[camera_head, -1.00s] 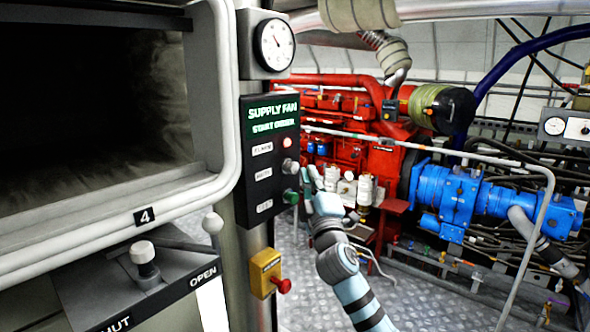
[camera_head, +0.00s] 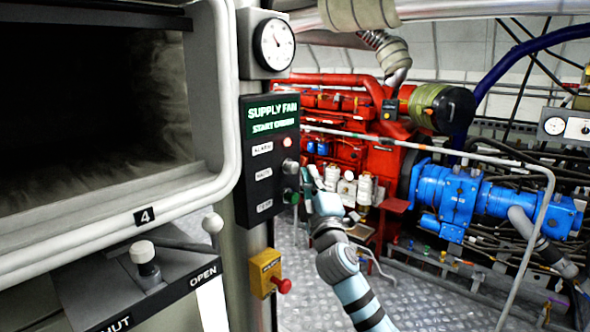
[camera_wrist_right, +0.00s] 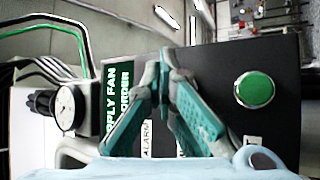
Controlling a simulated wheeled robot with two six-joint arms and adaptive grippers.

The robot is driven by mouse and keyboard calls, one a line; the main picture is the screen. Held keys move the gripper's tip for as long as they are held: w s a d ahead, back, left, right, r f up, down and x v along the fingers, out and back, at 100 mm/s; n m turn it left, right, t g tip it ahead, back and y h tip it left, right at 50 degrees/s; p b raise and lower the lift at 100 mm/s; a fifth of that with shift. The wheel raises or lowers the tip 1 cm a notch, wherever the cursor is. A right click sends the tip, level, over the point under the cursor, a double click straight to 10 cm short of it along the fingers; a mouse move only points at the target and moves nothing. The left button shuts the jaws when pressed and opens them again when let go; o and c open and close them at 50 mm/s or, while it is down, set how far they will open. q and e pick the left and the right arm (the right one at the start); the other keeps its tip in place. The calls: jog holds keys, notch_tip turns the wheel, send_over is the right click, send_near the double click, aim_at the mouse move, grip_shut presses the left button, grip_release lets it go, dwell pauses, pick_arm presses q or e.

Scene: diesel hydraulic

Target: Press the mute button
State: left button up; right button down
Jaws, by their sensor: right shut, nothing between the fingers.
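A black control panel (camera_head: 256,190) with a lit "SUPPLY FAN" display stands left of centre in the head view. Beside its labels are a small light, a grey button (camera_head: 290,166) by the middle label, which seems to read MUTE, and a green button (camera_head: 291,197) below. My right gripper (camera_head: 306,175) is shut and empty, with its tips close to the grey button; contact cannot be told. In the right wrist view, the shut fingers (camera_wrist_right: 163,66) cover the grey button, and the green button (camera_wrist_right: 254,90) shows to their right. My left gripper is out of view.
A gauge (camera_head: 274,45) sits above the panel, and a yellow box with a red knob (camera_head: 267,273) below it. A furnace-like opening with a rounded frame (camera_head: 222,100) is at the left. A grey handrail (camera_head: 546,215) and red and blue machinery stand behind my right arm.

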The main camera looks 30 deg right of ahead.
jog(key=shift+w+a, duration=0.15)
jog(key=shift+w, duration=0.25)
jog(key=shift+w+a, duration=0.1)
jog(key=shift+w, duration=0.4)
dwell(0.8)
jog(key=shift+s+d, duration=0.25)
jog(key=shift+s, duration=0.65)
jog(key=shift+s+d, duration=0.25)
jog(key=shift+s, duration=0.55)
jog(key=shift+s+d, duration=0.2)
jog(key=shift+s, duration=0.6)
jog(key=shift+s+d, duration=0.25)
jog(key=shift+s, duration=0.55)
